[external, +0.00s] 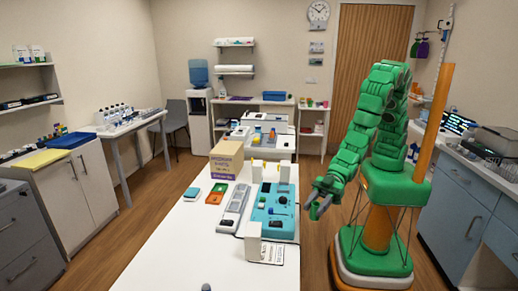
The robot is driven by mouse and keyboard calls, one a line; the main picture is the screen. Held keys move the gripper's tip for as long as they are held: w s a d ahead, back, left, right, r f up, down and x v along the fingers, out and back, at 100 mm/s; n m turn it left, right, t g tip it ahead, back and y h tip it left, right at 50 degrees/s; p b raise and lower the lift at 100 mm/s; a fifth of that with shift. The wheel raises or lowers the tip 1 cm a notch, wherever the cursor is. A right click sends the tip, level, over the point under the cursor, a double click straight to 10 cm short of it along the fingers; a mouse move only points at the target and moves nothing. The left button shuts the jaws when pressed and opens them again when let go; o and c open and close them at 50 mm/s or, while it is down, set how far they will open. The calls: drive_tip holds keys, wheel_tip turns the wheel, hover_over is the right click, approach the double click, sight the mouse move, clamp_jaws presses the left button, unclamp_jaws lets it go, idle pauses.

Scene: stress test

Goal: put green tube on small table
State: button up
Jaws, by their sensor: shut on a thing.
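My gripper (318,208) is at the end of my green arm, just off the right edge of the long white table (170,240), to the right of the blue device. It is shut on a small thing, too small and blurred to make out. I cannot pick out a green tube for sure anywhere in view. A small white table (138,124) with several bottles stands along the left wall. Another white table (284,150) with devices stands beyond the long table, so I cannot tell which one is the small table.
On the long table are a cardboard box (226,160), a blue device (273,212), a grey device (234,208), a white block (253,240) and small orange and teal boxes. A blue-grey cabinet (455,200) stands at right. Wooden floor (105,245) is clear at left.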

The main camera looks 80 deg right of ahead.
drive_tip(key=shift+f, duration=0.4)
drive_tip(key=w+a+f, duration=0.2)
drive_tip(key=a, duration=0.1)
drive_tip(key=w+a+f, duration=0.5)
drive_tip(key=w+a, duration=0.1)
drive_tip(key=shift+a+f, duration=0.15)
drive_tip(key=shift+f, duration=0.25)
drive_tip(key=shift+w+a+f, duration=0.25)
drive_tip(key=shift+a+f, duration=0.05)
drive_tip(key=shift+f, duration=0.2)
drive_tip(key=shift+w+a+f, duration=0.25)
drive_tip(key=shift+a+f, duration=0.05)
drive_tip(key=shift+f, duration=0.2)
drive_tip(key=shift+w+a+f, duration=0.1)
drive_tip(key=shift+f, duration=1.3)
drive_tip(key=shift+f, duration=0.2)
drive_tip(key=o, duration=1)
